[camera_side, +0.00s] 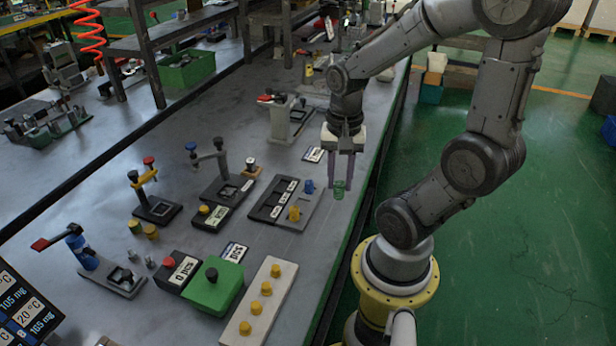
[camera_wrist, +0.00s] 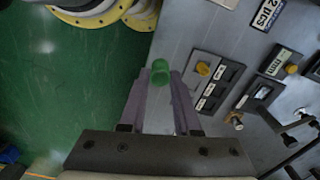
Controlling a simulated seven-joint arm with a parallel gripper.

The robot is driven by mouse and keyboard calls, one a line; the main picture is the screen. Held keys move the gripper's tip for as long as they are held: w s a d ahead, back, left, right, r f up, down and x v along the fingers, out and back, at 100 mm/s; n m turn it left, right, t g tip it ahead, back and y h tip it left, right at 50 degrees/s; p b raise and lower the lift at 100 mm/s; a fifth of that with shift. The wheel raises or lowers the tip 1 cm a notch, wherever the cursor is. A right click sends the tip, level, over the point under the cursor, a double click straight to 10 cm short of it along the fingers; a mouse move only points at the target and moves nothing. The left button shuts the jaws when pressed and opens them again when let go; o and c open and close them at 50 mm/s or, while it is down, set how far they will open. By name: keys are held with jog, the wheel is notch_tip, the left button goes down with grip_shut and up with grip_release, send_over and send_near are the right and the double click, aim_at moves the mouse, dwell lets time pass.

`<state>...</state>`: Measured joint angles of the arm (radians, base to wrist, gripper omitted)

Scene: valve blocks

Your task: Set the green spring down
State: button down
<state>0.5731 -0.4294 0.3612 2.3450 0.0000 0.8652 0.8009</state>
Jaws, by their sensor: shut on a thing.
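The green spring (camera_side: 339,189) is a small green coil at the tips of my gripper (camera_side: 341,183). In the wrist view the green spring (camera_wrist: 160,72) shows as a round green piece between the ends of the two purple-grey fingers of my gripper (camera_wrist: 159,82). My gripper is shut on it and points down near the right edge of the grey table (camera_side: 203,95). I cannot tell exactly how high the spring is above the table.
A white strip (camera_side: 262,302) with yellow knobs lies at the front. Green floor lies beyond the table's edge.

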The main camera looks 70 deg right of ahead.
jog(key=shift+s+a+r, duration=0.1)
jog(key=shift+r, duration=0.05)
jog(key=w+r, duration=0.1)
jog(key=w, duration=1.8)
jog(key=w+d+f, duration=0.1)
jog(key=w+f, duration=0.1)
jog(key=w, duration=0.2)
jog(key=w+d+f, duration=0.1)
jog(key=w+f, duration=0.2)
jog(key=w, duration=0.1)
jog(key=w+d+f, duration=0.1)
jog(key=w+f, duration=0.2)
jog(key=w, duration=0.1)
jog(key=shift+d, duration=0.2)
jog(key=shift+w+f, duration=0.25)
jog(key=shift+f, duration=0.1)
jog(key=shift+w+d+f, duration=0.1)
jog(key=shift+w+f, duration=0.05)
jog(key=shift+f, duration=1.55)
jog(key=shift+f, duration=0.15)
